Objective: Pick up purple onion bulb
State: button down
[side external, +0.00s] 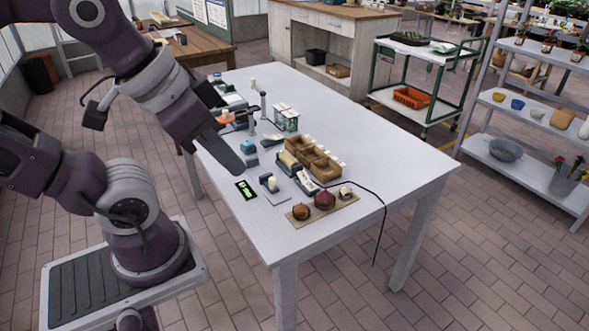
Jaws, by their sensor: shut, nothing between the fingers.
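The purple onion bulb (325,200) sits on a flat brown board (343,203) near the front corner of the white table. It is the middle one of three bulbs in a row. A brown-orange bulb (301,212) is to its left and a smaller pale bulb (345,191) is to its right. My gripper (243,174) is over the left side of the table, to the left of and apart from the bulbs. It appears closed and empty, with its tip pointing down and to the right.
Several brown boxes (313,158) stand behind the bulbs. A small device with a green display (246,188) and a scale-like item (272,187) lie near my gripper. A black cable (378,222) hangs over the right edge. The table's right side (360,125) is clear.

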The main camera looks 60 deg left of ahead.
jog(key=c, duration=2.2)
grip_release()
jog(key=c, duration=0.6)
grip_release()
jog(key=shift+w, duration=0.1)
jog(key=m+g, duration=0.5)
jog(key=m, duration=1.2)
send_over(325, 192)
jog(key=f, duration=2.2)
jog(key=shift+s+d, duration=0.25)
jog(key=shift+s, duration=0.15)
jog(key=shift+m+g, duration=0.3)
jog(key=shift+m, duration=0.4)
jog(key=f, duration=0.6)
jog(key=w+f, duration=0.1)
jog(key=f, duration=0.3)
jog(key=shift+a+f, duration=0.1)
jog(key=shift+a, duration=0.3)
jog(key=shift+c, duration=0.3)
